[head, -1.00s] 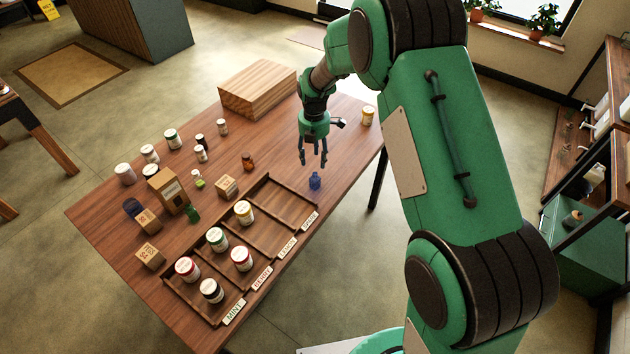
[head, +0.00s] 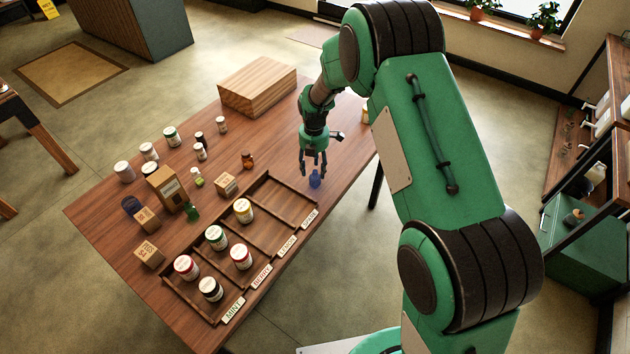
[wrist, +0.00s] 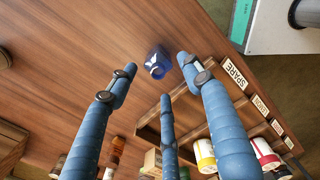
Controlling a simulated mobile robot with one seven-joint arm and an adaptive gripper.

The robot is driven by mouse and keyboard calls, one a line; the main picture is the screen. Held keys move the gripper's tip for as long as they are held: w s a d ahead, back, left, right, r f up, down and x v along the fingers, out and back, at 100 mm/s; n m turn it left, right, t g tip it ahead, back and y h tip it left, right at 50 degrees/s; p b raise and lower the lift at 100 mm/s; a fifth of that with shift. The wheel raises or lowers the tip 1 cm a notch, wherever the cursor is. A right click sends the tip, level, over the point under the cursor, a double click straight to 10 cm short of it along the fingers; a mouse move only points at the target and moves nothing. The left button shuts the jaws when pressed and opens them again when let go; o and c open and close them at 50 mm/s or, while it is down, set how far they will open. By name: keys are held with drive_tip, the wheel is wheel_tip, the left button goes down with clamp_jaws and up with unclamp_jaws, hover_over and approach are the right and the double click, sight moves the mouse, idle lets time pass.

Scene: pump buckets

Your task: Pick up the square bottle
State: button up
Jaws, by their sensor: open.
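A small blue bottle (head: 315,180) with a square-looking body stands on the table, just beyond the right end of the wooden tray. In the wrist view the blue bottle (wrist: 158,63) lies between and ahead of my fingertips, its neck facing the camera. My gripper (head: 314,166) hangs just above the bottle, fingers pointing down. In the wrist view its fingers (wrist: 160,82) are spread apart with nothing between them. In the head view the fingertips partly overlap the bottle's top, and I cannot tell whether they touch it.
The sectioned wooden tray (head: 268,180) with labelled slots holds several jars; its SPARE slot, closest to the bottle, is empty. A wooden block (head: 258,85) stands at the back.

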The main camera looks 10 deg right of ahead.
sight(314, 175)
drive_tip(key=shift+f, duration=0.85)
drive_tip(key=shift+f+b, duration=0.65)
drive_tip(key=shift+f, duration=2)
drive_tip(key=shift+c, duration=0.5)
clamp_jaws()
